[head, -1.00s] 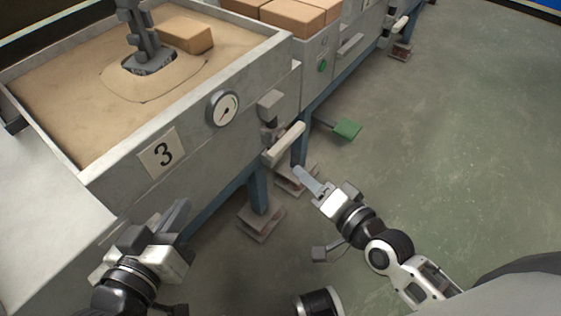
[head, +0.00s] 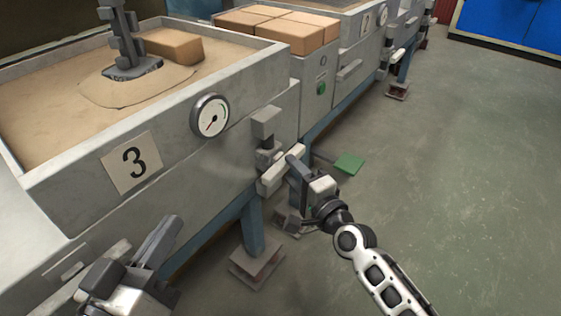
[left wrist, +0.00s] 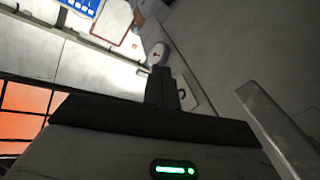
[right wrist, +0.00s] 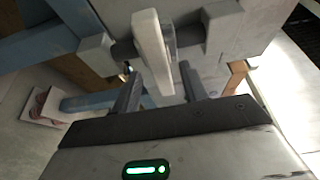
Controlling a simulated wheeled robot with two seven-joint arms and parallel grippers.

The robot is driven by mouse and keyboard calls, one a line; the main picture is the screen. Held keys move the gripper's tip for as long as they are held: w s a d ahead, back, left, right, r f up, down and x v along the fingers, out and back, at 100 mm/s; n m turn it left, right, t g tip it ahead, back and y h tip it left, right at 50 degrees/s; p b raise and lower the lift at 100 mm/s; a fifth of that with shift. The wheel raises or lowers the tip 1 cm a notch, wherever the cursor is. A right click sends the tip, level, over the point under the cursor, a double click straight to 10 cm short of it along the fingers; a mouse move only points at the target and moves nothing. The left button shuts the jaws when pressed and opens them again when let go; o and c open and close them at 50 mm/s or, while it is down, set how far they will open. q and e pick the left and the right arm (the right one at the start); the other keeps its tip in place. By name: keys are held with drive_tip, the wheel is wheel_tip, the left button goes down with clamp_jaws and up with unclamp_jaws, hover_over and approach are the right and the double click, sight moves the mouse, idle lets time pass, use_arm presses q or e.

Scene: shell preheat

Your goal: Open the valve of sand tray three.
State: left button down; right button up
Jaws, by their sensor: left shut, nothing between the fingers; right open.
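Sand tray three (head: 75,196) is a grey metal box of sand with a "3" plate (head: 131,162) on its front wall. Its valve (head: 266,150) sits at the right end of that wall, with a pale bar lever (head: 270,182). My right gripper (head: 296,165) is open at the lever, partly covering it in the head view. In the right wrist view, the lever (right wrist: 150,45) reaches down between the open fingers (right wrist: 158,92); contact cannot be told. My left gripper (head: 162,240) is shut and empty, in front of the tray wall, away from the valve.
A round gauge (head: 210,117) is on the tray wall left of the valve. A green pedal (head: 349,164) sticks out low, right of the valve. A blue leg (head: 252,228) stands below the tray. More trays with bricks (head: 285,30) continue behind. The floor at right is clear.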

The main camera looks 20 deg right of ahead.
sight(281, 159)
drive_tip(key=b+x, duration=0.1)
drive_tip(key=x, duration=0.3)
drive_tip(key=shift+w+a, duration=0.15)
drive_tip(key=shift+w, duration=0.1)
use_arm(q)
drive_tip(key=shift+w+a+r+m+t+h, duration=0.2)
drive_tip(key=shift+w+r+m+t, duration=0.1)
drive_tip(key=shift+r+m+t, duration=0.25)
drive_tip(key=shift+w+a+r+m+t+h, duration=0.1)
drive_tip(key=shift+w+r+m+t+h, duration=0.2)
drive_tip(key=shift+r, duration=0.4)
use_arm(e)
drive_tip(key=shift+w+a, duration=0.15)
drive_tip(key=shift+w, duration=0.5)
clamp_jaws()
